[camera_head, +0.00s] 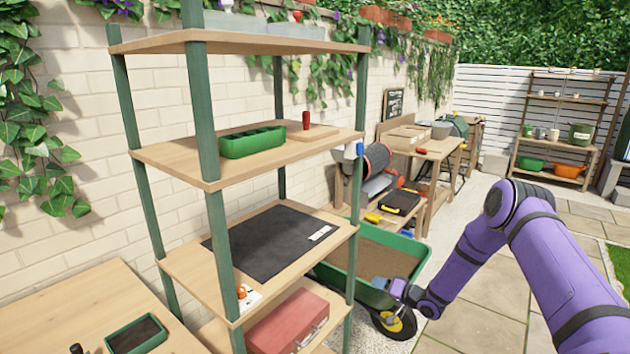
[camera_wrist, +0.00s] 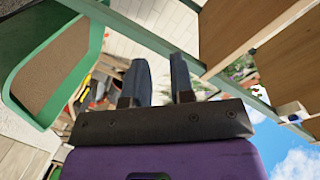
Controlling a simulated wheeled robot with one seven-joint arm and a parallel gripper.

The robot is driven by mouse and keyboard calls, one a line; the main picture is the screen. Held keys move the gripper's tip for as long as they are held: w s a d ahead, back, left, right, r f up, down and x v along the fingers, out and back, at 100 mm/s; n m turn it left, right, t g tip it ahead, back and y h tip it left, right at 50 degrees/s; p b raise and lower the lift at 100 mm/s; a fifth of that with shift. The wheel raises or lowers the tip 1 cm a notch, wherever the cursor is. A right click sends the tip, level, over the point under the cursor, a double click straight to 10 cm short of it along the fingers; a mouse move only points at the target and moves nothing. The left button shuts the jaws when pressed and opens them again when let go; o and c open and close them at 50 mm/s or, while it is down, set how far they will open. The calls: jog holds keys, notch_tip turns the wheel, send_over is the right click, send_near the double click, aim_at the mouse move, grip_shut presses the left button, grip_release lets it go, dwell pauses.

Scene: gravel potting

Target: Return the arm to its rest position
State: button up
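My purple arm (camera_head: 470,255) comes in from the lower right, bends at a high elbow and drops toward the green cart. My gripper (camera_head: 388,287) is at its lower end, in front of the cart and near the shelf's right post. In the wrist view my gripper (camera_wrist: 159,65) shows two dark fingers apart with nothing between them. The camera is tilted there, with the green cart (camera_wrist: 88,62) at left and the shelf's wooden boards at upper right. Whether the fingers touch the cart or shelf cannot be told.
A green-posted shelf (camera_head: 205,95) stands close at left, holding a green tray (camera_head: 252,141), a black mat and a red toolbox (camera_head: 289,322). A wooden table (camera_head: 60,310) is at lower left. Workbenches (camera_head: 432,150) stand behind the cart. Paving (camera_head: 485,320) lies open at right.

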notch_tip(320, 180, up, 12)
jog(key=w+d+n+h, duration=0.1)
jog(key=w+d+h, duration=0.1)
jog(key=w+h, duration=0.1)
jog(key=s+d+r+h, duration=0.2)
jog(key=s+r+h, duration=0.15)
jog(key=r, duration=0.55)
jog(key=s+d+r+h, duration=0.2)
jog(key=s+r, duration=0.2)
jog(key=r, duration=0.5)
jog(key=s+d+r+h, duration=0.2)
jog(key=s+r, duration=0.1)
jog(key=r, duration=0.6)
jog(key=s+d+r+g+h, duration=0.1)
jog(key=s+d+r+h, duration=0.1)
jog(key=s+r, duration=0.65)
jog(key=s+a+r+g, duration=0.1)
jog(key=s+g, duration=0.3)
jog(key=s, duration=3.1)
jog(key=shift+a+r+g+y, duration=0.15)
jog(key=shift+r+g+y, duration=0.2)
jog(key=shift+r, duration=0.2)
jog(key=shift+a, duration=0.1)
